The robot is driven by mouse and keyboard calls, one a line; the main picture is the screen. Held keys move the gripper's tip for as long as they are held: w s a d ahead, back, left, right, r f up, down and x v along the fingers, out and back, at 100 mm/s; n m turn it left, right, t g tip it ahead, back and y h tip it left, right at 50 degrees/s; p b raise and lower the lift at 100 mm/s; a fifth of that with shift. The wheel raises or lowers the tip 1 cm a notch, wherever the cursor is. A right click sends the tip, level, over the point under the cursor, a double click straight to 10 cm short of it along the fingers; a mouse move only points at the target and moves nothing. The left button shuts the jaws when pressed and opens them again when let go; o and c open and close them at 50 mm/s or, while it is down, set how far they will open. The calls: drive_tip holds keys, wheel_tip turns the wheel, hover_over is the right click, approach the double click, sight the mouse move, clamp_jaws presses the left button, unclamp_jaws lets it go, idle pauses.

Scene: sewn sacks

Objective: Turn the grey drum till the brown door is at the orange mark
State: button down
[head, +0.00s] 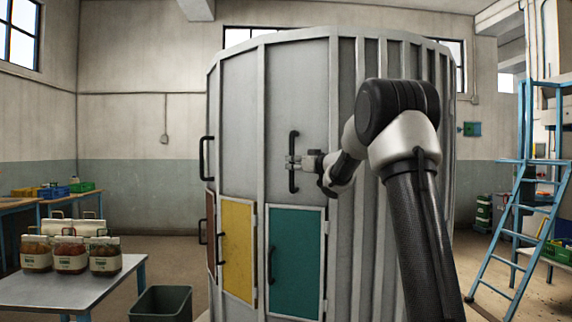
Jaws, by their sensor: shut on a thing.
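The grey drum (240,120) stands upright in the middle of the head view, with tall ribs on its right side. Low on it are a yellow door (237,250) and, right of that, a teal door (296,270). A narrow reddish-brown door (211,236) shows edge-on at the drum's far left rim. Black bar handles stand on the drum's upper panels. My gripper (292,162) is shut on the upright black handle (294,183) above the teal door. My arm covers part of the drum's right side. I cannot see an orange mark.
A grey table (60,292) at the left front bears several brown and cream sacks (70,254). A dark bin (161,304) stands between table and drum. A blue ladder (515,235) stands at the right. Crates (82,187) lie on a back-left bench.

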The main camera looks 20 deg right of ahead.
drive_tip(key=s+d, duration=0.4)
drive_tip(key=d, duration=0.3)
drive_tip(key=s+d, duration=0.4)
drive_tip(key=d, duration=0.3)
drive_tip(key=shift+d+h, duration=0.3)
drive_tip(key=shift+d, duration=0.05)
drive_tip(key=c, duration=1.7)
unclamp_jaws()
drive_tip(key=shift+a, duration=0.25)
drive_tip(key=o, duration=0.4)
drive_tip(key=shift+w+a, duration=0.2)
drive_tip(key=shift+a, duration=0.45)
drive_tip(key=shift+s+d, duration=0.2)
drive_tip(key=shift+d, duration=0.05)
drive_tip(key=v, duration=1.1)
drive_tip(key=shift+s, duration=0.35)
